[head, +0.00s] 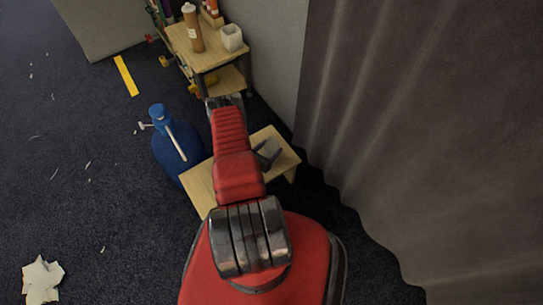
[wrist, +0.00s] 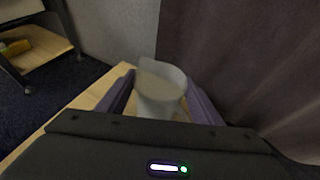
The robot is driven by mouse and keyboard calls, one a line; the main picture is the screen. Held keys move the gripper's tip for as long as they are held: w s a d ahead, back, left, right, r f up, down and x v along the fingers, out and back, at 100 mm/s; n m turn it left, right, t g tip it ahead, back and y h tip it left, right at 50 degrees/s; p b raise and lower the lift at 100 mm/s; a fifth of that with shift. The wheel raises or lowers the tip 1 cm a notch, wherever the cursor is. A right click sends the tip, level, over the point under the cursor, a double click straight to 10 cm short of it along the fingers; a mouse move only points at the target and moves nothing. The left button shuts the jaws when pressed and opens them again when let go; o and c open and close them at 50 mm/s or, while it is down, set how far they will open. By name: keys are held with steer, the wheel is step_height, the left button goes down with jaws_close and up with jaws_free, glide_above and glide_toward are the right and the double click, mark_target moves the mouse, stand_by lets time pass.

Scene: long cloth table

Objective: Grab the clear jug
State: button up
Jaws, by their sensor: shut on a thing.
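The clear jug (wrist: 160,73) shows in the middle of the wrist view as a pale, see-through vessel with a wide rim. My gripper (wrist: 160,92) has one dark purple-grey finger on each side of it and is shut on it. The jug looks upright, over or on a light wooden surface (wrist: 95,98); I cannot tell whether its base touches the wood. My gripper's dark body hides its lower part. In the head view my red arm reaches over a small wooden table (head: 283,153), and I cannot make out the jug there.
A wooden shelf unit (head: 208,58) stands at the back with a brown bottle (head: 193,28) and a white pot (head: 231,38). A blue container (head: 175,150) stands left of the table. A dark curtain (head: 400,130) hangs at right. Open carpet lies left, with a torn paper (head: 42,278).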

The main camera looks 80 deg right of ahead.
steer(key=c, duration=0.7)
steer(key=shift+r, duration=5.05)
